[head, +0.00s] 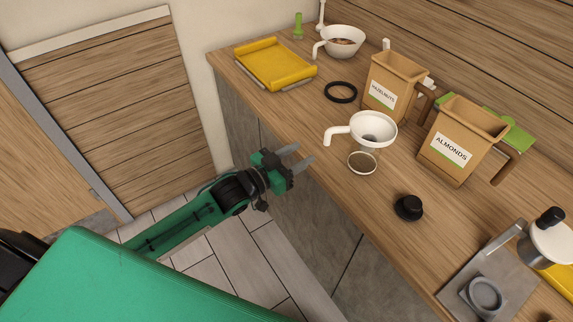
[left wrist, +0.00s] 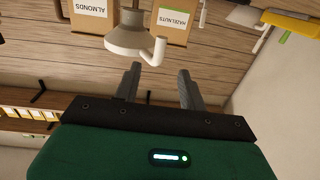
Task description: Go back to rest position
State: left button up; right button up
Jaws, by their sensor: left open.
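My left gripper (head: 298,157) is open and empty. In the head view it is in front of the counter's edge, to the left of a white funnel (head: 373,128). In the left wrist view, its two grey fingers (left wrist: 159,88) stand apart with nothing between them. The white funnel with its handle also shows there (left wrist: 130,38), beyond the fingertips. My right gripper is in neither view.
Floor (head: 245,265) shows below my left arm.

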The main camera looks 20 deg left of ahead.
pick_arm(q)
jog(key=shift+b+v, duration=0.35)
jog(key=shift+v, duration=1.45)
jog(key=w+a+f+n+g+y, duration=0.1)
jog(key=a+f+y, duration=0.25)
jog(key=f, duration=0.75)
jog(key=w+a+f+n+g+y, duration=0.15)
jog(key=a+f, duration=0.25)
jog(key=f, duration=0.7)
jog(key=s+a+f+g+y, duration=0.1)
jog(key=s+f, duration=0.2)
jog(key=f, duration=0.3)
jog(key=s+a+f+n+g+y, duration=0.1)
jog(key=s+a+f, duration=0.1)
jog(key=f, duration=0.3)
jog(key=s+a+f+g+y, duration=0.1)
jog(key=s+f, duration=0.2)
jog(key=f, duration=0.3)
jog(key=s+f+g+y, duration=0.1)
jog(key=s+f+g, duration=0.3)
jog(key=s+f, duration=1.4)
jog(key=s+d+f+g, duration=0.1)
jog(key=s+f+g, duration=0.1)
jog(key=s, duration=0.8)
jog(key=s+d+f+g, duration=0.2)
jog(key=s+f, duration=0.3)
jog(key=s, duration=0.6)
jog(key=shift+s+f+g+y, duration=0.25)
jog(key=shift+f+g+y, duration=0.05)
jog(key=shift+g, duration=0.05)
